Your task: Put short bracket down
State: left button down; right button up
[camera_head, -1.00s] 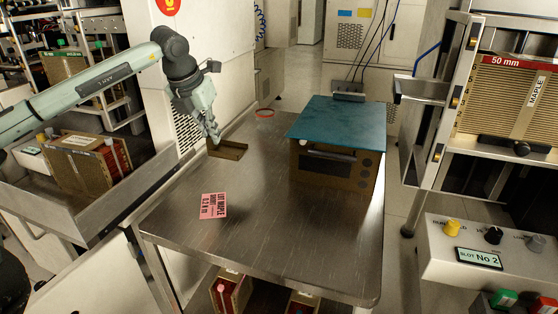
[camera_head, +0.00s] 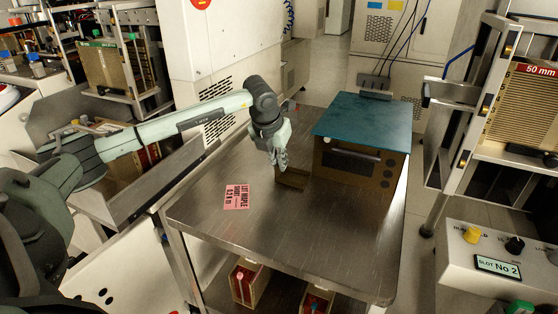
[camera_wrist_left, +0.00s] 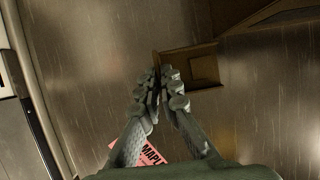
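The short bracket (camera_head: 293,179) is a brown L-shaped piece over the steel cart top, just left of the oven-like box. My left gripper (camera_head: 279,166) points down with its fingers closed on the bracket's left end. In the left wrist view the bracket (camera_wrist_left: 198,67) extends to the right from between the nearly touching fingertips (camera_wrist_left: 160,75). The bracket is low over the cart top; I cannot tell whether it touches it. My right gripper is not in view.
The brown box (camera_head: 360,168) with a teal top (camera_head: 365,119) stands close to the bracket's right. A pink label (camera_head: 236,197) lies on the cart top (camera_head: 300,230), whose front is clear. A control panel (camera_head: 490,250) stands at the right.

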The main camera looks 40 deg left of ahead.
pick_arm(q)
jog(key=c, duration=1.7)
grip_release()
